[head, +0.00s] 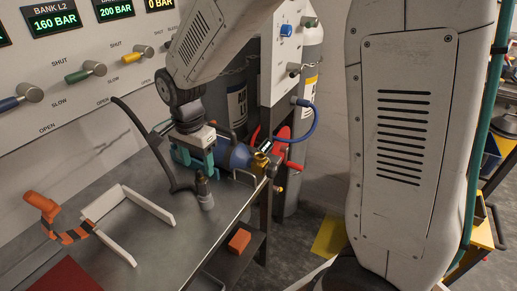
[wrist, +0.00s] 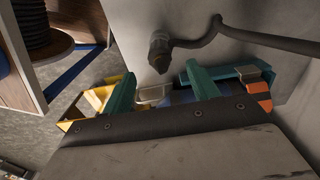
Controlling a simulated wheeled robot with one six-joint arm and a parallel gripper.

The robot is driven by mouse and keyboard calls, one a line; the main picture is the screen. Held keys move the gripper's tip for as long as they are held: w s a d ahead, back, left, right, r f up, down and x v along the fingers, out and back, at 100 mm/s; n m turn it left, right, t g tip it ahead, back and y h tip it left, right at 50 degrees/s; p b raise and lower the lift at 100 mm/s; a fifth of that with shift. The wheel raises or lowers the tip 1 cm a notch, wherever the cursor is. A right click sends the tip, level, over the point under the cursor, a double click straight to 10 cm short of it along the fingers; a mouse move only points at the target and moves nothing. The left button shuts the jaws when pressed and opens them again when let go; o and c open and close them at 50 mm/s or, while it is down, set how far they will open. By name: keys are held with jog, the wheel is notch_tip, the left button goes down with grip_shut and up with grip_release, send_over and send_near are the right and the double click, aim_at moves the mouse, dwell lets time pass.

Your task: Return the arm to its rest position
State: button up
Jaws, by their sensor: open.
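My gripper (head: 194,158) is at the end of my arm, pointing down low over the far right part of the metal bench (head: 150,245). In the wrist view its two teal fingers (wrist: 161,88) are spread apart, with nothing clamped between them. A blue cylindrical tool (head: 236,157) with a brass-yellow end lies right by the fingers. In the wrist view its parts show behind and beside the fingers; I cannot tell whether they touch it. No marker of a rest position shows.
A dark hose ends in a nozzle (head: 205,194) standing close to the gripper; the nozzle also shows in the wrist view (wrist: 159,52). A valve panel (head: 60,115) rises behind the bench. A white bracket (head: 150,206) and an orange handle (head: 42,203) lie left. Gas cylinders (head: 308,120) stand behind.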

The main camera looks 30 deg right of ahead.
jog(key=shift+s+n, duration=0.25)
jog(key=shift+n, duration=0.55)
jog(key=s+d+r+n, duration=0.3)
jog(key=s+d+r, duration=0.1)
jog(key=s, duration=0.4)
jog(key=s+d+r+n+t, duration=0.1)
jog(key=s+d+r+n, duration=0.3)
jog(key=s, duration=0.4)
jog(key=s+d+r+n, duration=0.3)
jog(key=s+d+r, duration=0.1)
jog(key=s, duration=0.4)
jog(key=shift+d+r, duration=0.25)
jog(key=shift+d, duration=0.3)
